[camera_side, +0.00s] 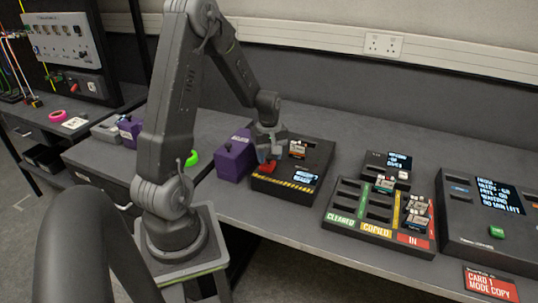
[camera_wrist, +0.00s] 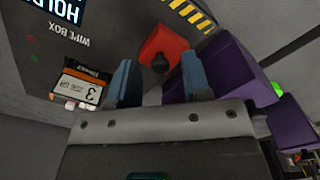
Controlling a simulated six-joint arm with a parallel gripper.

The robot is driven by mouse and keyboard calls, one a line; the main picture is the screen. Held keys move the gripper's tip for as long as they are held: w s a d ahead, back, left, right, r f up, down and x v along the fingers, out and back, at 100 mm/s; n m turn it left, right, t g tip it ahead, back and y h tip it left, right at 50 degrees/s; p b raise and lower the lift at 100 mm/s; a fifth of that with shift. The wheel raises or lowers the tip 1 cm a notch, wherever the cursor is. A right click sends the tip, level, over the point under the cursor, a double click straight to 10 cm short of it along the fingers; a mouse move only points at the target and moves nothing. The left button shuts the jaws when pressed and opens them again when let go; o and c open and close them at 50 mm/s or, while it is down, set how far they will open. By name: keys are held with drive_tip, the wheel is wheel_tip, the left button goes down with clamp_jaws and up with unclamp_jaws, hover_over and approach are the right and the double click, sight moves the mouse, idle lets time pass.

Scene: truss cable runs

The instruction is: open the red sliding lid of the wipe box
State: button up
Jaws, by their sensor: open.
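The wipe box (camera_side: 322,160) is a black case on the bench with a lit display and a yellow-and-black striped front edge. Its name shows upside down in the wrist view (camera_wrist: 70,39). The red sliding lid (camera_side: 268,168) is at the box's left front corner. In the wrist view the lid (camera_wrist: 172,45) has a dark knob and lies just beyond my fingertips. My gripper (camera_side: 270,152) is above the lid, partly hiding it. Its blue fingers (camera_wrist: 158,66) are open, on either side of the knob in the picture; I cannot tell the height gap.
A purple box (camera_side: 234,158) stands close to the wipe box's left side. A card marked 3 (camera_wrist: 87,82) sits in the wipe box. A card tray (camera_side: 345,218) and a larger console (camera_side: 470,240) stand to the right.

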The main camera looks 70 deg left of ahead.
clamp_jaws()
idle(0.4)
